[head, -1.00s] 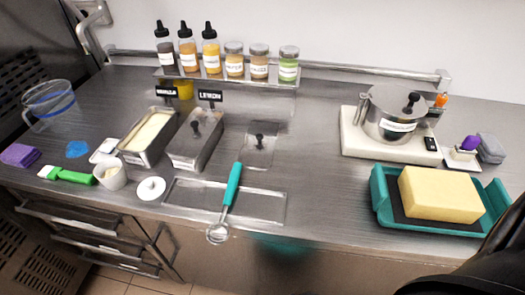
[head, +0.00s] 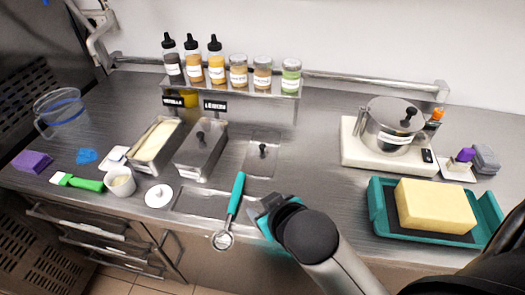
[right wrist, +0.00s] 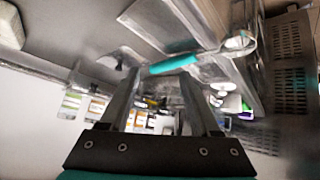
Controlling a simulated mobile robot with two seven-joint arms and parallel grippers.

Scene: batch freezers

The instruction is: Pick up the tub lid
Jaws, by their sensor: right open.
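A flat steel tub lid with a black knob (head: 264,165) lies on the counter, right of the steel tub labelled lemon (head: 190,163), which has a knobbed lid on it. The vanilla tub (head: 150,152) stands open, with pale contents. My right gripper (head: 262,210) is over the front of the counter, nearer the front edge than the loose lid and apart from it. In the right wrist view its two fingers (right wrist: 158,82) are spread, with nothing held between them. My left gripper is not in view.
A teal-handled scoop (head: 236,195) lies just left of my right gripper, across a steel tray (head: 190,202). A white round lid (head: 158,195) and cup (head: 120,182) are further left. A pot (head: 385,135) and teal tray (head: 377,210) stand right. A bottle shelf (head: 230,86) is behind.

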